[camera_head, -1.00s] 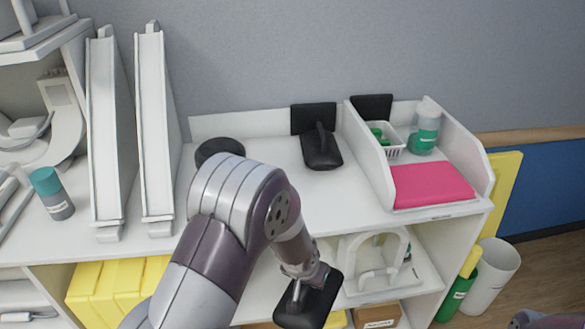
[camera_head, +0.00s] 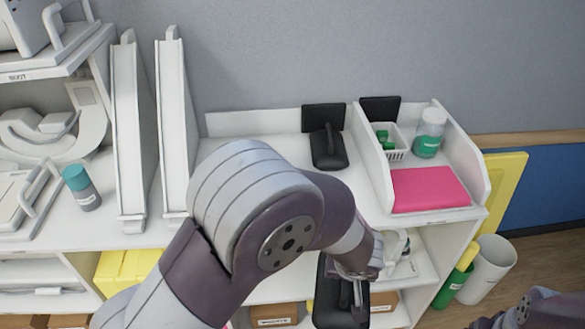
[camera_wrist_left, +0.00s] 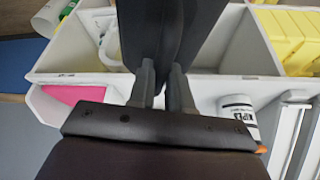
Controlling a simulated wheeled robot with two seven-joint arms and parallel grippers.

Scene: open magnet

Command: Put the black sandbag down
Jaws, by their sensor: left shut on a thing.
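My left gripper (camera_head: 357,283) is shut on a black sandbag (camera_head: 330,300), a flat dark block with a handle. It hangs in front of the open shelf, below the counter top (camera_head: 235,137), at the bottom of the head view. In the left wrist view the gripper's fingers (camera_wrist_left: 161,80) close on the sandbag (camera_wrist_left: 165,30), which fills the top middle. Another black sandbag-like thing (camera_head: 328,152) with a handle rests on the counter near the back wall. My right gripper is out of view; only part of that arm shows at the bottom right.
A white tray (camera_head: 482,180) holds a pink pad (camera_head: 428,190), a small basket (camera_head: 396,150) and a bottle (camera_head: 430,132). Tall white panels (camera_head: 130,135) and a teal-capped bottle (camera_head: 82,188) stand left. My left arm covers much of the counter's middle and front.

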